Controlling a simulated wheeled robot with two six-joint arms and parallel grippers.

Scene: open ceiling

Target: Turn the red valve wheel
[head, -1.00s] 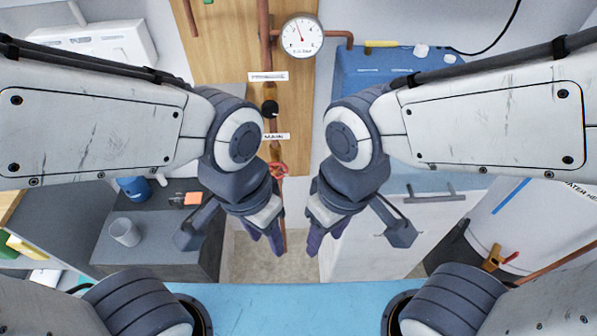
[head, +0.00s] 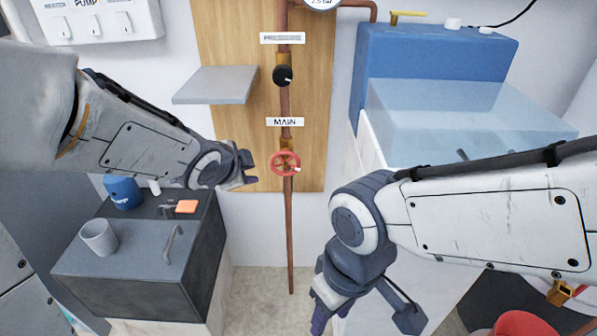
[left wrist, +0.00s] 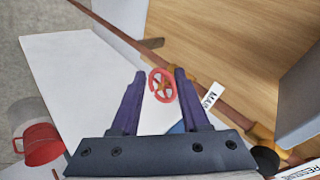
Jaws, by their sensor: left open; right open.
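The red valve wheel (head: 285,163) sits on a vertical copper pipe below the MAIN label, against a wooden board. My left gripper (head: 246,169) is open just left of the wheel, pointing towards it. In the left wrist view the wheel (left wrist: 162,85) shows between the tips of my open left gripper (left wrist: 160,74). It appears ahead of them, and I see no contact. My right gripper (head: 325,312) hangs low at the right, pointing down, open and apart from the wheel.
A grey shelf (head: 217,85) juts out above my left gripper. A black knob (head: 283,75) is higher on the pipe. A dark cabinet with a grey mug (head: 98,237) stands lower left. A blue tank (head: 435,65) stands right. The floor below the wheel is clear.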

